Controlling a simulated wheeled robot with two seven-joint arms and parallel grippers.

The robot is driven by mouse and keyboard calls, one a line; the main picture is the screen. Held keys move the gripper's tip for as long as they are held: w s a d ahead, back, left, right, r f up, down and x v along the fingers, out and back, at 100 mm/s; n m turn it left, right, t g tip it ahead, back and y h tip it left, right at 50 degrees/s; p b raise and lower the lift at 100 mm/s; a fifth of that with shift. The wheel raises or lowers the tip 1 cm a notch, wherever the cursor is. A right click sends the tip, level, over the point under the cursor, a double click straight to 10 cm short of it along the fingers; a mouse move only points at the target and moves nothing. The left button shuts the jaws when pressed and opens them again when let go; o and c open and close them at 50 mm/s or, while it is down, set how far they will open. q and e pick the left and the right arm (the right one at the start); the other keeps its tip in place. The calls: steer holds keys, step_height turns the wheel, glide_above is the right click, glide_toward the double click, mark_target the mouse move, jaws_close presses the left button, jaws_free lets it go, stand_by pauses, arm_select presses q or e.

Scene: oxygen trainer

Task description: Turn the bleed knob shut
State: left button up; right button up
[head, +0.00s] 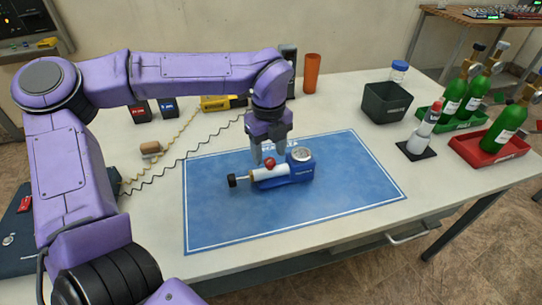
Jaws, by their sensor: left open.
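A blue trainer base (299,174) with a white cylinder (268,173) lies on the blue mat (340,195). A small red knob (270,163) sits on top of the cylinder, and a black knob (232,181) is on a rod at its left end. I cannot tell from marking which knob is the bleed knob. A round gauge (301,154) is on top of the base. My left gripper (269,157) points down over the red knob, its open fingers on either side of it. Contact cannot be told. My right gripper is not in view.
A dark bin (386,104), a small bottle on a black pad (416,149) and green cylinders in a green tray (452,120) and a red tray (487,150) stand at right. A yellow meter (224,103) with coiled leads and an orange cup (312,73) are behind. The mat's front is clear.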

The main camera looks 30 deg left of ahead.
mark_target(270, 163)
arm_select(q)
step_height(270, 163, down, 2)
steer(key=shift+f, duration=0.2)
jaws_close()
steer(key=shift+d, duration=0.1)
steer(key=shift+r, duration=0.1)
